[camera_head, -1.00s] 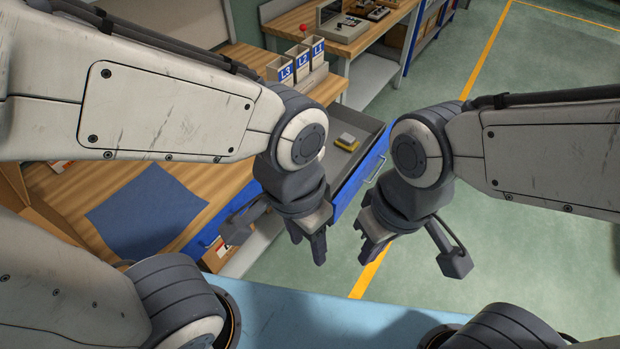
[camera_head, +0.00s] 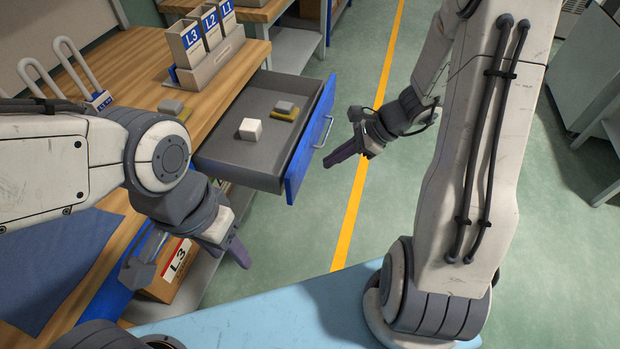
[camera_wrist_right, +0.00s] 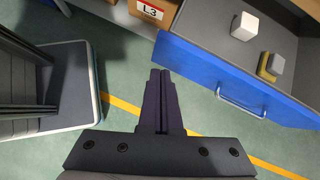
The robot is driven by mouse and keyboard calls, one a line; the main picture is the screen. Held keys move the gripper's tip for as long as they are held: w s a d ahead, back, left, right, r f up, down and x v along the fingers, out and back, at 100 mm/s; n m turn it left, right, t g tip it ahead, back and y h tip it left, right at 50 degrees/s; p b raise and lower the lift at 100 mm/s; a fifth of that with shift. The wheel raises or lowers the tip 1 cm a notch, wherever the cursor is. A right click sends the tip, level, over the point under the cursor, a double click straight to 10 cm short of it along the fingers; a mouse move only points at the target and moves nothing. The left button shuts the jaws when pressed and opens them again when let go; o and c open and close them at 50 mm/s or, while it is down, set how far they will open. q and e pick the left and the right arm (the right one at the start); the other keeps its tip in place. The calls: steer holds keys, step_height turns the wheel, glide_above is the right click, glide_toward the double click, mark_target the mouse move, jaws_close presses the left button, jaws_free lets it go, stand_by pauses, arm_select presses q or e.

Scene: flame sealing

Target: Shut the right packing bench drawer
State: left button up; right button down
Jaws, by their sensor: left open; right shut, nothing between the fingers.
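The right packing bench drawer (camera_head: 238,167) is pulled out of the bench, with a blue front (camera_head: 300,165) and a silver handle (camera_head: 323,132). Inside lie a white cube (camera_head: 250,129) and a grey and yellow block (camera_head: 285,109). My right gripper (camera_head: 343,158) is shut and empty, just outside the blue front, apart from it in the head view. In the right wrist view its closed fingers (camera_wrist_right: 161,100) point toward the blue front (camera_wrist_right: 235,80) near one end, left of the handle (camera_wrist_right: 241,103). My left gripper (camera_head: 236,250) is open and empty, in front of the bench, left of the drawer.
On the bench (camera_head: 137,62) stand a rack of labelled bins (camera_head: 210,45), padlock-like loops (camera_head: 80,75) and a blue mat (camera_head: 50,265). A box marked L3 (camera_head: 175,270) sits below the bench. The green floor (camera_head: 300,235) before the drawer is clear.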

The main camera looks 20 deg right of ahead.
steer(key=w+d+f+m+t+b, duration=0.1)
steer(key=d+f+m+t, duration=0.1)
steer(key=d+f+m, duration=0.3)
steer(key=b, duration=0.1)
glide_toward(301, 174)
step_height(301, 174, down, 4)
steer(key=a, duration=0.1)
steer(key=w+a, duration=0.1)
steer(key=shift+w+a+n, duration=0.3)
steer(key=shift+a, duration=0.05)
arm_select(q)
steer(key=shift+f, duration=1.4)
arm_select(e)
steer(key=shift+w+a, duration=0.35)
steer(key=shift+a, duration=0.05)
